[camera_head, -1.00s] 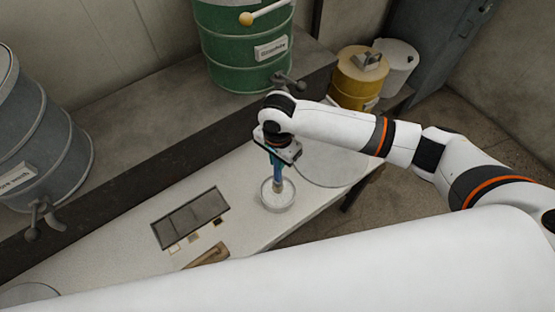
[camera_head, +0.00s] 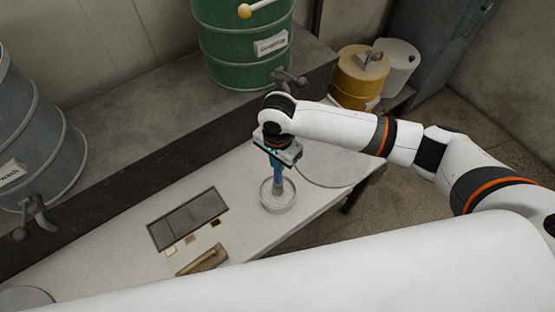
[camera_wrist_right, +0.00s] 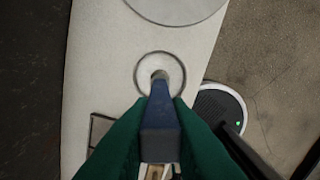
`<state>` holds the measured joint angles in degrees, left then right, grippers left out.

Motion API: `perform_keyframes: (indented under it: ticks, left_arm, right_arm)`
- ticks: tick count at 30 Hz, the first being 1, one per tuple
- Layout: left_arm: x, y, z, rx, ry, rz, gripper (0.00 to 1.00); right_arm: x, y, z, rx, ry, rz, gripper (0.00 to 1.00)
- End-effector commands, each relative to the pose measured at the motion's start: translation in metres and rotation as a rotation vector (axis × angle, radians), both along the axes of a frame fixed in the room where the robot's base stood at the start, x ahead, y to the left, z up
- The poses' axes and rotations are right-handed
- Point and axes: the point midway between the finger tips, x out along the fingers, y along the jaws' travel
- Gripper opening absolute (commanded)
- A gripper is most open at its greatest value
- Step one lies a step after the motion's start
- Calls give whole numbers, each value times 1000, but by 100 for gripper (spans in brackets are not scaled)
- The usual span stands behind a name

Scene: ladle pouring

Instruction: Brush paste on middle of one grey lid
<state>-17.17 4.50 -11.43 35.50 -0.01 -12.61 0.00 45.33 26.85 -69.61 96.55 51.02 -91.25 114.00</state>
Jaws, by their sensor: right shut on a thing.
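My right gripper (camera_head: 276,160) is shut on a blue-handled brush (camera_head: 278,183), held upright with its tip down in a small round clear dish (camera_head: 290,203). In the right wrist view, the blue handle (camera_wrist_right: 160,112) sits between the green fingers, and its tip shows inside the dish's ring (camera_wrist_right: 181,72). A flat round grey lid (camera_head: 335,172) lies on the table behind and right of the dish; its edge also shows in the right wrist view (camera_wrist_right: 175,8). Another round grey disc (camera_head: 25,298) shows at the bottom left. My left gripper is not in view.
A dark rectangular panel (camera_head: 188,218) and a tan wooden-looking piece (camera_head: 203,260) lie on the white table (camera_head: 120,255). A green drum (camera_head: 243,45) and a grey drum (camera_head: 35,140) stand on the ledge behind. A yellow can (camera_head: 358,78) stands at the back right.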

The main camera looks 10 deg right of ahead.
Motion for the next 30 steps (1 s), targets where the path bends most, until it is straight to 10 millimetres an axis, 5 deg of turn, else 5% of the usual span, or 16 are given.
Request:
perform_keyframes:
  ticks: [30]
  left_arm:
    - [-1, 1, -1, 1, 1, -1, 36]
  right_arm:
    - [0, 0, -9, 1, 1, 0, 0]
